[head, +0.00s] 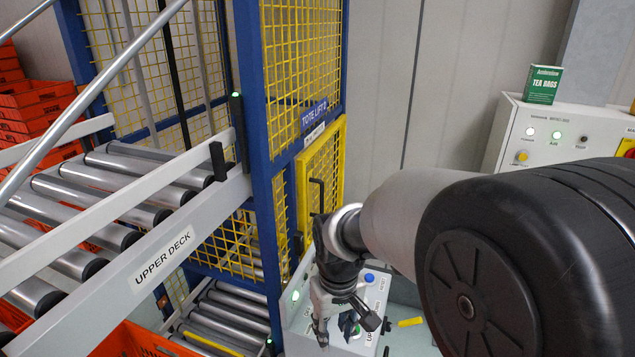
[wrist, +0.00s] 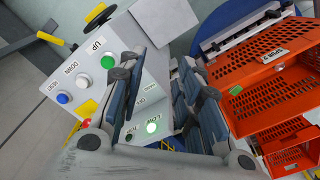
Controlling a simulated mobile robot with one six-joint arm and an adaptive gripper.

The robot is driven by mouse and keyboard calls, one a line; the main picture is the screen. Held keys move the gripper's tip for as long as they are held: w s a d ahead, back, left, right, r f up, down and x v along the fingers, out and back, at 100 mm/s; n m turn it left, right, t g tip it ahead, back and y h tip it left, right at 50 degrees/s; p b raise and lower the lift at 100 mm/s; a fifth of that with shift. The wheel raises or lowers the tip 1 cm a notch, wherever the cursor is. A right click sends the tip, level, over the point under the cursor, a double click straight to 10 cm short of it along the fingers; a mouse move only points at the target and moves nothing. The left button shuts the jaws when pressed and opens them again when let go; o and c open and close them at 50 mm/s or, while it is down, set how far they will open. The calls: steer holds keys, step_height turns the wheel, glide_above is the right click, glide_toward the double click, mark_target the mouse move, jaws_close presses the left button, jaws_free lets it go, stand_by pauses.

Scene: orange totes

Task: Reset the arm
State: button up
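My gripper (head: 343,324) hangs at the end of my arm in the head view, over or beside a light grey control box (head: 297,318); the exact gap cannot be told. In the wrist view my gripper (wrist: 163,76) has its two dark-padded fingers apart, with nothing between them. The control box (wrist: 150,88) shows behind and between the fingers there. It bears a green UP button (wrist: 107,62), a white DOWN button (wrist: 83,81), a blue button (wrist: 62,98) and a lit green lamp (wrist: 152,127) by the LOW label.
The blue-framed tote lift (head: 262,120) with yellow mesh stands left of my arm. The UPPER DECK roller conveyor (head: 110,190) runs at left. Orange totes (wrist: 270,85) lie right of the gripper. A tea box (head: 543,84) stands on a grey panel (head: 525,125) at right.

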steer(key=s+d+r+m+t+b, duration=0.1)
steer(key=s+d+b, duration=0.3)
steer(key=s, duration=0.5)
steer(key=s+d+r+m+t+b, duration=0.2)
steer(key=s+d+m+t+b, duration=0.1)
steer(key=s+d+b, duration=0.2)
steer(key=s+d, duration=0.2)
steer(key=s, duration=0.1)
steer(key=shift+s, duration=0.4)
steer(key=shift+c, duration=0.3)
stand_by(0.7)
